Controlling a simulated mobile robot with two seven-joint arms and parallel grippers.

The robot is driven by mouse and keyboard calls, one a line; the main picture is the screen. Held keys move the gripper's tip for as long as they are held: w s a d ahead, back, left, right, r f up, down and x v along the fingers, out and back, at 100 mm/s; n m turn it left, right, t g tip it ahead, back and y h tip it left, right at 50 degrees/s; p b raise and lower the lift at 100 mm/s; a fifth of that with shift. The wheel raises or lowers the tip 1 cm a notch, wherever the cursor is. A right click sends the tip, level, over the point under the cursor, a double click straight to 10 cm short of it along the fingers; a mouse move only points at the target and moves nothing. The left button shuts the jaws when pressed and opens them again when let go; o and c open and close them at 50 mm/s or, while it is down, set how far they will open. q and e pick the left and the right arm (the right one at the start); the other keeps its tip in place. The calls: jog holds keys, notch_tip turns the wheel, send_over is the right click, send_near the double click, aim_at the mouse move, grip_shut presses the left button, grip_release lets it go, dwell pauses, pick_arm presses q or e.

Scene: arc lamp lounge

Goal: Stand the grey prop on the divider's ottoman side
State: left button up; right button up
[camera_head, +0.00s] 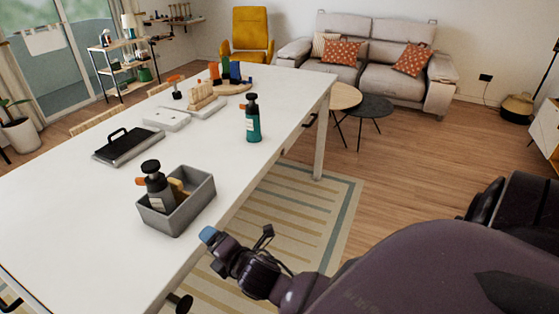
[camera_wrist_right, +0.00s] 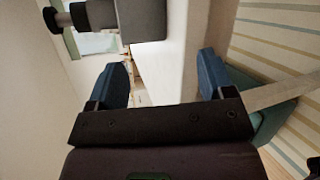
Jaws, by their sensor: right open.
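No piece that I can clearly call the grey prop, the divider or the ottoman shows. The nearest grey thing is an open grey caddy (camera_head: 190,212) on the white table, holding a dark pump bottle (camera_head: 158,188) and a tan item (camera_head: 179,190). The caddy appears at the top of the right wrist view (camera_wrist_right: 145,22). My right gripper (camera_head: 236,238) is just off the table's near long edge, to the lower right of the caddy. Its blue-padded fingers are apart, with nothing between them in the right wrist view (camera_wrist_right: 163,78). My left gripper is out of view.
The white table (camera_head: 90,230) also holds a black case (camera_head: 128,146), white trays (camera_head: 167,119), a teal bottle (camera_head: 253,122) and a round board with coloured pieces at the far end. A striped rug (camera_head: 300,215) and open wooden floor lie to its right. A sofa (camera_head: 375,60) stands behind.

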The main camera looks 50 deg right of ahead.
jog(key=s+d+f+m+g, duration=0.1)
jog(key=s+d+f+m, duration=0.1)
jog(key=s+f+m, duration=0.3)
jog(key=s+d+f+m+g, duration=0.2)
jog(key=s+f+m, duration=0.4)
jog(key=s+m, duration=0.5)
jog(key=m, duration=0.4)
jog(key=shift+s+d+f, duration=0.2)
jog(key=shift+s+d, duration=0.1)
